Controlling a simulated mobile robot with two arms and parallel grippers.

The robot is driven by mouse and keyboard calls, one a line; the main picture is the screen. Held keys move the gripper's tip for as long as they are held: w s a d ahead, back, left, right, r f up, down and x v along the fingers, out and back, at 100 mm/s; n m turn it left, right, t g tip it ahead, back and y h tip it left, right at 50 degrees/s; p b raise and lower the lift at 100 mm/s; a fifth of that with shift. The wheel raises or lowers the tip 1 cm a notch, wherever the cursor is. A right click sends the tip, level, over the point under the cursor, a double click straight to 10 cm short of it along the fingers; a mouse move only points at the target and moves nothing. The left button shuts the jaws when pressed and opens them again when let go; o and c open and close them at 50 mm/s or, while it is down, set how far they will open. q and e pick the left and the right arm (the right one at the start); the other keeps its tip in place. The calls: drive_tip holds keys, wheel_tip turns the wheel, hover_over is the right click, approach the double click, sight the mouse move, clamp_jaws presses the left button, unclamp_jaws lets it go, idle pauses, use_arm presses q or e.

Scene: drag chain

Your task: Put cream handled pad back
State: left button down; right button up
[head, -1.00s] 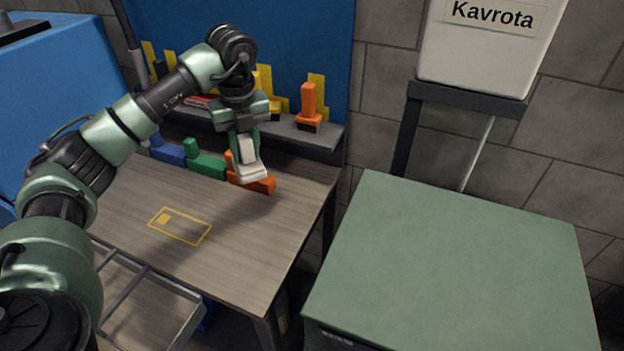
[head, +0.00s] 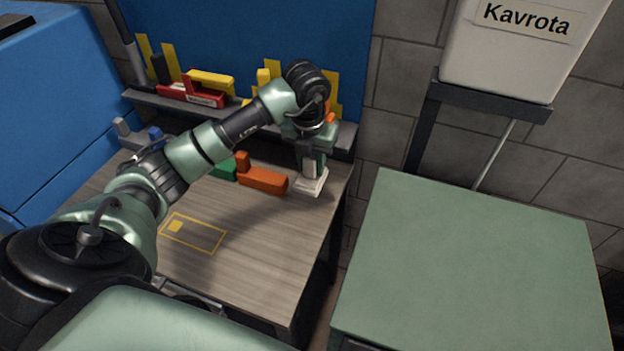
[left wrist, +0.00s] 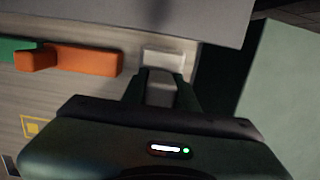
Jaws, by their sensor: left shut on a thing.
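The cream handled pad (head: 311,183) is at the right end of the row of handled pads, near the table's back right corner. My left gripper (head: 312,163) points down and is shut on its upright handle. In the left wrist view the cream pad (left wrist: 163,57) shows beyond the fingers (left wrist: 162,90), right of the orange pad (left wrist: 88,60) with a gap between. I cannot tell whether its base touches the table. The orange handled pad (head: 262,179) lies to its left. My right gripper is not in view.
Green (head: 225,170), blue and grey (head: 128,134) pads continue the row leftward. A shelf (head: 345,137) with coloured tools stands behind. A yellow outlined rectangle (head: 205,238) marks the wooden table (head: 265,250). A green cabinet (head: 470,260) stands right, across a gap.

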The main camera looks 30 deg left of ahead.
sight(312, 183)
use_arm(q)
drive_tip(key=shift+f, duration=0.7)
drive_tip(key=shift+d+f, duration=0.1)
drive_tip(key=shift+f, duration=0.55)
wheel_tip(312, 183, down, 4)
drive_tip(key=shift+r+p, duration=0.1)
drive_tip(key=shift+p, duration=0.45)
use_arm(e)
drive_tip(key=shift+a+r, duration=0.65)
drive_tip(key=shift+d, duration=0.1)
use_arm(q)
drive_tip(key=shift+f, duration=0.25)
drive_tip(key=c, duration=1.1)
unclamp_jaws()
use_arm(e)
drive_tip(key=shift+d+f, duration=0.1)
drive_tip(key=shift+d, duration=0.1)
use_arm(q)
drive_tip(key=shift+r, duration=0.1)
